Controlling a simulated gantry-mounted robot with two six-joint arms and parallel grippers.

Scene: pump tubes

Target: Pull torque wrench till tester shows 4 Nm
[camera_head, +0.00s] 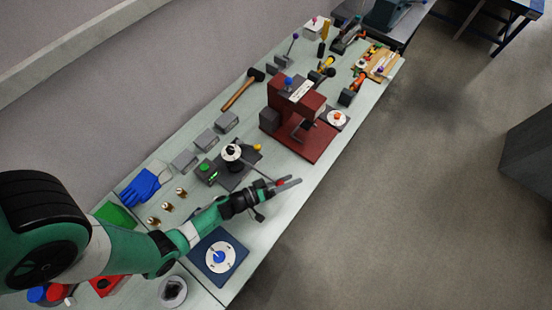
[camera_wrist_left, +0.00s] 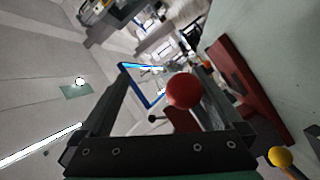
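The torque tester (camera_head: 235,181) is a dark base plate with a round white-rimmed head (camera_head: 231,153) on the table. Beside it stands a green display box (camera_head: 206,170); its reading is too small to read. The thin wrench lever (camera_head: 262,172) runs from the head toward my left gripper (camera_head: 288,184). Its red ball end (camera_head: 281,182) is at the gripper's fingers. In the left wrist view the red ball (camera_wrist_left: 185,90) appears between the spread fingers (camera_wrist_left: 168,90), with gaps on both sides. My left gripper is open. My right gripper is not in view.
A yellow knob (camera_head: 257,147) is behind the lever; it also shows in the left wrist view (camera_wrist_left: 280,157). A red press (camera_head: 300,120) stands farther along the table. A blue plate (camera_head: 236,258) lies nearer. The floor right of the table is clear.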

